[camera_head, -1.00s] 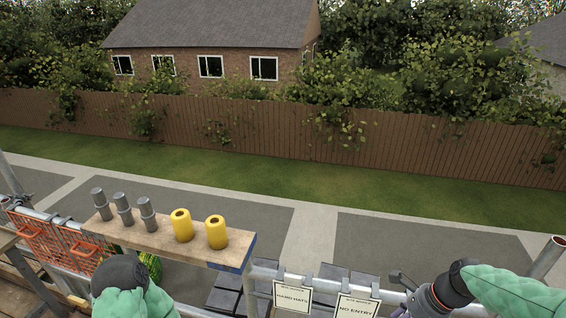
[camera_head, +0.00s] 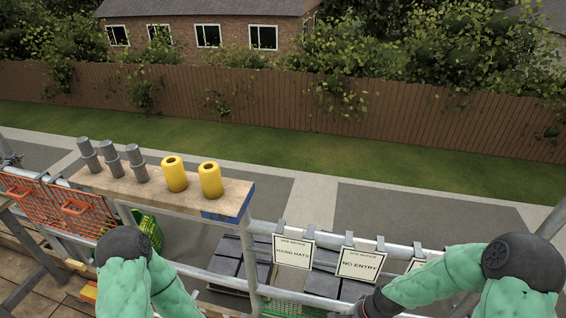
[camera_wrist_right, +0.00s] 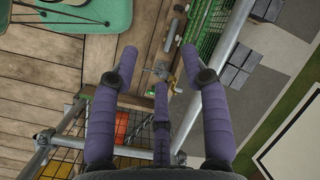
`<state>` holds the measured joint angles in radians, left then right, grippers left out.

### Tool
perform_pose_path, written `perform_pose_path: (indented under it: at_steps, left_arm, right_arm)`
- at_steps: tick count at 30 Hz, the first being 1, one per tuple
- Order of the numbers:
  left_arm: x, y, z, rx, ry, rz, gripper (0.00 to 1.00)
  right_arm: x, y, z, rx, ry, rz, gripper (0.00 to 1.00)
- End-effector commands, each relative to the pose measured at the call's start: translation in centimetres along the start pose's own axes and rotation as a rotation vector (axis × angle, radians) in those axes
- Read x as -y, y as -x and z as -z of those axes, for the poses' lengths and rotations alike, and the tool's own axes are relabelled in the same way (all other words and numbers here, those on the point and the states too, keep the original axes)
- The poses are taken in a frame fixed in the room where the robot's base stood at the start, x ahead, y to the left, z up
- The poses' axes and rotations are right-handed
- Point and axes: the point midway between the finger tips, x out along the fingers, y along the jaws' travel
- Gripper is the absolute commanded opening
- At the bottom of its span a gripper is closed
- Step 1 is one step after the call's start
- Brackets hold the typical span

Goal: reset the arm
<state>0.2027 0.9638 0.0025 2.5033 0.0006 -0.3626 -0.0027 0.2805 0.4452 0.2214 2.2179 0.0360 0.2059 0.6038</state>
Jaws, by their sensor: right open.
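My right gripper (camera_wrist_right: 160,58) is open in the right wrist view. Its purple padded fingers are spread apart, with nothing held between them. Wooden deck boards, a green mesh and scaffold poles lie beyond the fingers. A dark wrist part shows at the bottom edge; the fingers are hidden. My left arm (camera_head: 130,275) shows as a green sleeve with a dark joint at the lower left. Its gripper is out of view.
A plank shelf (camera_head: 160,190) holds grey cylinders (camera_head: 112,160) and two yellow rolls (camera_head: 175,174). Signs (camera_head: 293,251) hang on a scaffold rail, with grey tile stacks (camera_head: 228,262) behind. An orange mesh barrier (camera_head: 70,208) stands left. A green sheet (camera_wrist_right: 85,14) lies on the deck.

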Motion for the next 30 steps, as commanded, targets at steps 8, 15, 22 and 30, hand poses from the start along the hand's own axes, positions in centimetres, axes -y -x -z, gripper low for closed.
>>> perform_pose_path:
  at_steps: [8,15,22,30]
  left_arm:
    - [1.9,-5.2,0.2,0.0,0.0,0.0,0.4]
    - [2.7,-7.6,0.3,0.0,0.0,0.0,0.4]
    - [2.8,-7.9,0.3,0.0,0.0,0.0,0.4]
    - [2.8,-7.8,0.3,0.0,0.0,0.0,0.4]
  right_arm:
    - [-3.9,-13.2,-4.1,0.016,0.402,-0.016,0.46]
    - [-6.5,-19.0,-7.0,0.019,0.655,-0.013,0.46]
    - [-7.1,-20.0,-7.8,0.015,0.723,-0.009,0.46]
    - [-7.0,-19.9,-7.7,0.015,0.721,-0.009,0.46]
